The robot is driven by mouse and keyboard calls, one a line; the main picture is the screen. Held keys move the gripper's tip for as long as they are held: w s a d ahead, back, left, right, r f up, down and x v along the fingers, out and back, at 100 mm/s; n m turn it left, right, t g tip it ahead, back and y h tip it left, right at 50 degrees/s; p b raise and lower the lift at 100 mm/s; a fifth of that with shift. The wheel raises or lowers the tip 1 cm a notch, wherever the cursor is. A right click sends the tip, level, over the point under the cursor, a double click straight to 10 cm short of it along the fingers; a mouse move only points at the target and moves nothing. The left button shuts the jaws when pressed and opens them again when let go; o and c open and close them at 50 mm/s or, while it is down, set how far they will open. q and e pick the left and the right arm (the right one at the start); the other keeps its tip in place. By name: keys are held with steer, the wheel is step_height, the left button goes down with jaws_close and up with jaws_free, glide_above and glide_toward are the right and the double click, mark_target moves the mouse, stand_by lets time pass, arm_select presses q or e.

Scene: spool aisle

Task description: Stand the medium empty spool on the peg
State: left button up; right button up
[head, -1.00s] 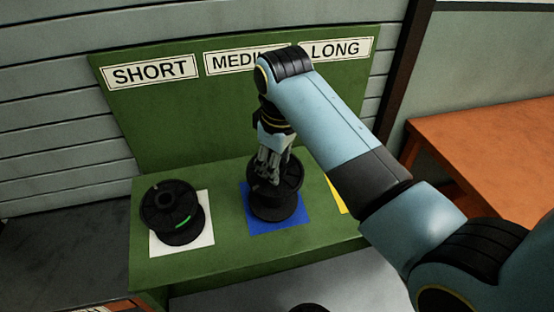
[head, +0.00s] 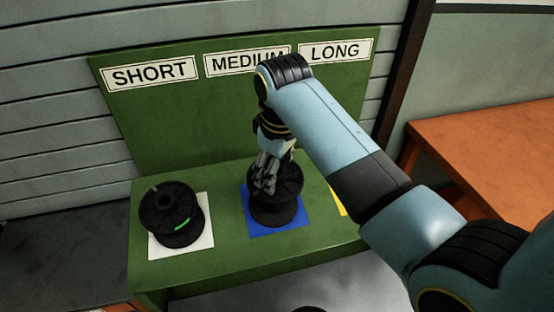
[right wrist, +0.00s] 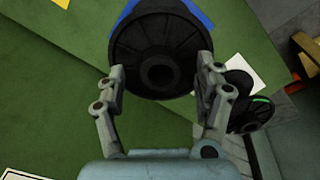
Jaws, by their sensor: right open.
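A black spool (head: 277,207) with wide round flanges stands upright on the blue square (head: 258,229) under the MEDIUM sign. In the right wrist view the spool's top flange (right wrist: 135,45) fills the top middle, its dark centre hole facing me. My right gripper (head: 265,188) is open above this spool. In the right wrist view the fingers of the gripper (right wrist: 160,72) lie on either side of the flange's near part; whether they touch it I cannot tell. The peg cannot be made out. My left gripper is out of view.
Another black spool (head: 173,222) with a green mark stands on the white square (head: 206,238) under the SHORT sign (head: 150,74). A yellow square (head: 339,201) shows partly behind my arm. The green bench (head: 230,270) has clear room in front. An orange table (head: 490,145) stands at the right.

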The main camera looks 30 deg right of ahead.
step_height(320, 180, up, 12)
steer(key=s, duration=0.2)
steer(key=shift+a, duration=0.25)
steer(key=shift+f, duration=0.15)
